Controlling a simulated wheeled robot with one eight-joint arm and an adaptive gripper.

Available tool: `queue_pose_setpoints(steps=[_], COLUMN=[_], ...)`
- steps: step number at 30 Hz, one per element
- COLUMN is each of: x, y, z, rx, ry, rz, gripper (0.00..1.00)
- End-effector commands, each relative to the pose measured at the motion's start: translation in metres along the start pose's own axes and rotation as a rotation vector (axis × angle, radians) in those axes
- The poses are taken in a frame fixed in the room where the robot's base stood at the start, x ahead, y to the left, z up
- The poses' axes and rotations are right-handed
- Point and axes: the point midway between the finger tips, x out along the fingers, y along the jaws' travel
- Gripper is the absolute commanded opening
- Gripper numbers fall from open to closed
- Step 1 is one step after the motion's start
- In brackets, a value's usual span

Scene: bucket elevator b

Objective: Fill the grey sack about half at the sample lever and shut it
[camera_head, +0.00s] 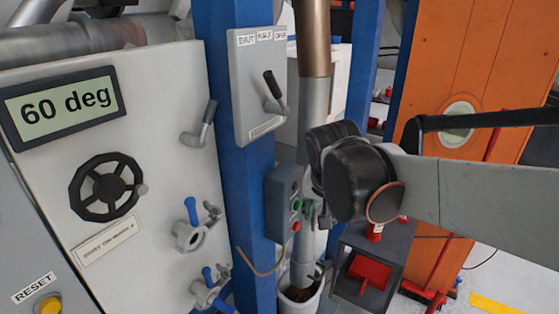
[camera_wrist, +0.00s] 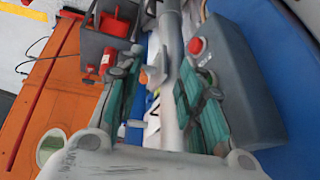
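A lever plate (camera_head: 258,85) marked SHUT, HALF and OPEN is on the blue column. Its black-handled lever (camera_head: 273,88) tilts up and left; I cannot tell its exact mark. A vertical pipe (camera_head: 314,110) runs down to a pale, open-topped container (camera_head: 300,301) with brown inside, cut by the lower edge; I cannot tell whether this is the grey sack. My gripper (camera_head: 312,203) is beside the grey button box (camera_head: 282,205). In the wrist view, my gripper (camera_wrist: 156,85) has its green-padded fingers apart, with a grey pipe (camera_wrist: 172,45) showing beyond the gap.
The button box has a green button (camera_head: 297,205) and a red button (camera_head: 296,226). At left are a "60 deg" display (camera_head: 65,106), a black handwheel (camera_head: 106,188) and blue-handled valves (camera_head: 192,228). An orange cabinet (camera_head: 480,75) is behind my arm.

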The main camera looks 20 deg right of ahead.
Motion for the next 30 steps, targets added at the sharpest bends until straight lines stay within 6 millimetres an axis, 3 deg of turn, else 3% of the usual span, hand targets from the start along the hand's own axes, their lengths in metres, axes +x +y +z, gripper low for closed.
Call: queue_pose_setpoints(steps=[1, 3, 9, 17, 30], x=[-0.005, -0.004, 0.003, 0.019, 0.099], y=[-0.002, -0.003, -0.003, -0.001, 0.011], z=[-0.025, -0.043, -0.075, -0.081, -0.078], rx=[0.064, 0.143, 0.297, 0.343, 0.339], ry=[-0.001, -0.004, -0.001, 0.001, 0.001], rz=[0.030, 0.063, 0.130, 0.149, 0.148], gripper=[0.35, 0.35, 0.35, 0.35, 0.35])
